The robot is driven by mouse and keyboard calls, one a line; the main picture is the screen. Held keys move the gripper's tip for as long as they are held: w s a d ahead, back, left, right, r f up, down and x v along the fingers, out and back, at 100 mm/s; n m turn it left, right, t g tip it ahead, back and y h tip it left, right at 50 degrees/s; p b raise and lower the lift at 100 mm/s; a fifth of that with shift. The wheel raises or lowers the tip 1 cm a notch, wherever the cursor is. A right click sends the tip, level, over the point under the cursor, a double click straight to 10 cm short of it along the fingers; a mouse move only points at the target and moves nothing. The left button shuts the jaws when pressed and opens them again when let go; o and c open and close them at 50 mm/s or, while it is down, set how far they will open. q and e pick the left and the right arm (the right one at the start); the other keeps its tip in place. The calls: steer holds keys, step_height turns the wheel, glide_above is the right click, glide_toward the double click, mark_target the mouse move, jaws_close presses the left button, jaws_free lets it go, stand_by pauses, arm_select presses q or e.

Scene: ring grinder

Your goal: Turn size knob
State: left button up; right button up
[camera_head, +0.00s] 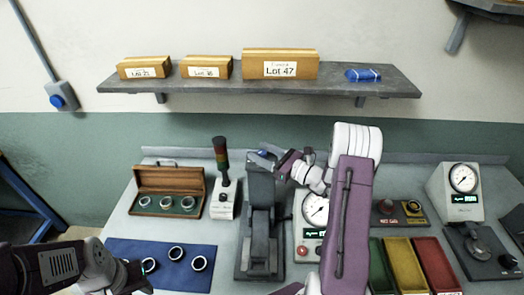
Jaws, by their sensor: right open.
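The dark grey ring grinder (259,225) stands in the middle of the bench, with a tall column at its back. My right gripper (262,158) is open at the top of this column, with its arm reaching in from the right. A small blue part shows by its fingertips. I cannot tell whether this is the size knob or whether the fingers touch it. My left gripper (138,277) is low at the left, over the blue mat (125,252) beside a ring (149,265). Its jaw opening is not clear.
A wooden ring case (139,182) and a signal lamp (221,160) stand left of the grinder. A dial gauge (312,212) is close on its right, partly behind my arm. Coloured bins (404,262) and another gauge (461,190) lie farther right. A shelf (390,88) hangs above.

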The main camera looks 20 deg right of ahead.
steer(key=shift+s, duration=0.15)
steer(key=shift+c, duration=1)
jaws_close()
steer(key=shift+y, duration=0.3)
steer(key=n+g+y+b, duration=0.1)
steer(key=n+y, duration=0.1)
steer(key=n+g+y+b, duration=0.1)
steer(key=g, duration=0.1)
steer(key=shift+f+n+g+y, duration=0.2)
steer(key=shift+n+g+y, duration=0.1)
steer(key=shift+n+y, duration=0.1)
steer(key=n+g+y+b, duration=0.1)
steer(key=n+g+y, duration=0.1)
steer(key=g, duration=0.1)
steer(key=shift+b, duration=0.35)
steer(key=shift+n+g+y+b, duration=0.45)
steer(key=shift+n+g+y, duration=0.65)
steer(key=shift+g, duration=0.8)
steer(key=shift+r+n+g, duration=0.1)
steer(key=shift+n+g, duration=0.4)
